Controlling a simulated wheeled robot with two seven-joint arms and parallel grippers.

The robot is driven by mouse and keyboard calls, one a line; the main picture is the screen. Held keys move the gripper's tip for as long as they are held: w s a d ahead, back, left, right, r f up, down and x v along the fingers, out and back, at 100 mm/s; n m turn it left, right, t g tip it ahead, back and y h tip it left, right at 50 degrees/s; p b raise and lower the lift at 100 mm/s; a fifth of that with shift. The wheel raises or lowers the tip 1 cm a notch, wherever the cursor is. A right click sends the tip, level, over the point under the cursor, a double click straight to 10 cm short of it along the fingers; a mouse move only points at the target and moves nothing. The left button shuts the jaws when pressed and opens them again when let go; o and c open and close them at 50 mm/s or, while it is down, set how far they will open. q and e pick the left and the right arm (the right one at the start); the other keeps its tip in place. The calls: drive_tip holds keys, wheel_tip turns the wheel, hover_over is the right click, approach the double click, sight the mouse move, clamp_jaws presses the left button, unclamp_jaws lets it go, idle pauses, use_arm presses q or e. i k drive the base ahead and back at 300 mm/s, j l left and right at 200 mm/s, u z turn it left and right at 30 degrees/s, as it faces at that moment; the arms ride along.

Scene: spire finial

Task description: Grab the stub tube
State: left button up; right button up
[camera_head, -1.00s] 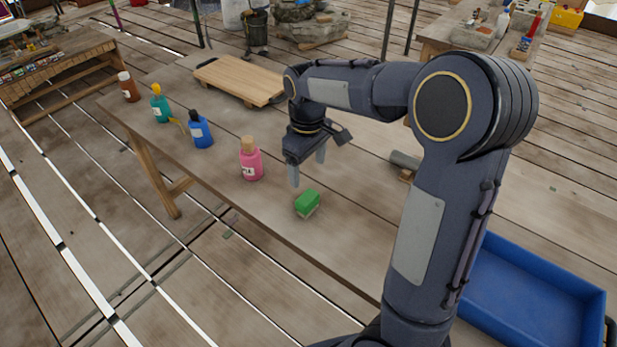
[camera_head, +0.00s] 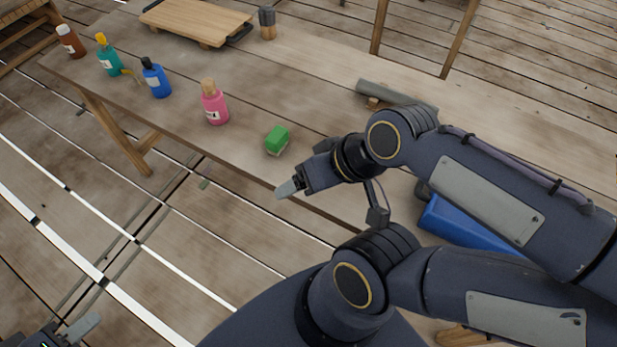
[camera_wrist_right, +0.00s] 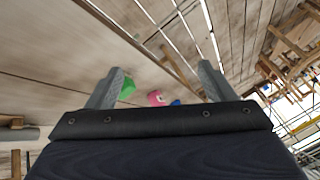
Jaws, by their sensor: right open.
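The stub tube (camera_head: 396,95) is a grey cylinder lying on its side on a small wooden support on the table, right of centre in the head view. The right forearm hides part of its near side. A grey tube also shows at the left edge of the right wrist view (camera_wrist_right: 18,134). My right gripper (camera_head: 289,189) is apart from the tube, near the table's front edge, pointing left. Its two fingers are spread and empty in the right wrist view (camera_wrist_right: 160,85). My left gripper (camera_head: 82,328) shows only partly at the lower left, far from the tube.
A green sponge (camera_head: 277,140) and a pink bottle (camera_head: 214,104) stand beyond the right gripper. Blue, teal and brown bottles line the table's left. A cutting board (camera_head: 196,22) and dark cup (camera_head: 267,22) are behind. A blue bin (camera_head: 465,225) is partly hidden by my arm.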

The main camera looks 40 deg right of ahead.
sight(395, 98)
drive_tip(key=z, duration=2)
drive_tip(key=l+u, duration=0.25)
drive_tip(key=u, duration=0.25)
drive_tip(key=k+l+u, duration=0.1)
drive_tip(key=u, duration=0.35)
drive_tip(key=k+l+u, duration=0.1)
drive_tip(key=l+u, duration=0.15)
drive_tip(key=u, duration=0.25)
